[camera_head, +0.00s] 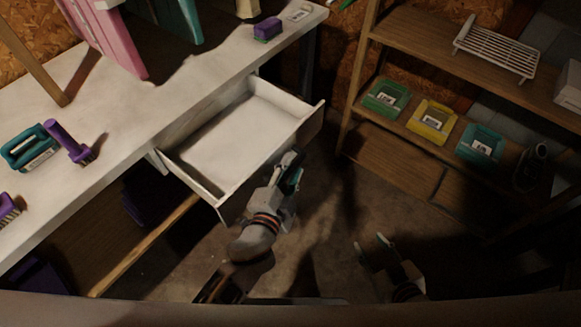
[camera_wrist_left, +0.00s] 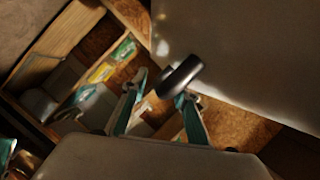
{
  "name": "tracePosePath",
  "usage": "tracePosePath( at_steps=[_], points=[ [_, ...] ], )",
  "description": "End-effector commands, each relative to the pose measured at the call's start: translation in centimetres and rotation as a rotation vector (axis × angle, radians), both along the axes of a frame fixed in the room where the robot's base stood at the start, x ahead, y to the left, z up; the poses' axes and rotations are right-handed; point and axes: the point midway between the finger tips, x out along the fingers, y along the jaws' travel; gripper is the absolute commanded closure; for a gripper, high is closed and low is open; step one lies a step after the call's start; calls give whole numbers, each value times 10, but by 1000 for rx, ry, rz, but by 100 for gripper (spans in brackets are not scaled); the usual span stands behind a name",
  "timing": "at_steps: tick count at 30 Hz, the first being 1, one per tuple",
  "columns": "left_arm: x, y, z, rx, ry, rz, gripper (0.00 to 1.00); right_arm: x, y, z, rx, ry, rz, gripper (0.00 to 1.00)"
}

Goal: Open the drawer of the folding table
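The white table (camera_head: 110,105) runs along the left side in the head view. Its drawer (camera_head: 235,140) is pulled well out and looks empty. My left gripper (camera_head: 288,165) is at the outer face of the drawer front. In the left wrist view, the dark drawer handle (camera_wrist_left: 180,76) lies at the fingertips of my left gripper (camera_wrist_left: 162,88), against the grey drawer front (camera_wrist_left: 245,45). These fingers are spread, with a gap beside the handle; contact is unclear. My right gripper (camera_head: 372,243) is open and empty above the floor, right of the left arm.
A wooden shelf (camera_head: 410,135) at the right holds green, yellow and teal bins and a white rack (camera_head: 497,47). Purple brushes (camera_head: 70,143), a teal item (camera_head: 30,147) and a pink panel (camera_head: 108,35) are on the table. Floor (camera_head: 335,220) is clear between drawer and shelf.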

Motion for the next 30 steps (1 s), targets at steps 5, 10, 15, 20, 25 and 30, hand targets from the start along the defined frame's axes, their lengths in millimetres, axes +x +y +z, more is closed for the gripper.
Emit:
tracePosePath(
  at_steps=[5,10,15,20,25,30],
  points=[
    [0,0,0,0,0,0,71,-1,1,-1,1,3,1,62],
    [-2,1,0,-1,0,0,71,-4,2,-3,3,9,2,62],
    [-20,7,3,-1,3,0,71,-3,2,-2,4,6,2,62],
    [-49,16,10,-2,4,0,71,-2,1,-1,2,4,1,62],
    [-79,26,17,-2,3,0,71,-2,1,-1,2,4,1,62],
    [-100,33,22,-1,3,0,71,-2,1,-1,2,3,1,62]
  ],
)
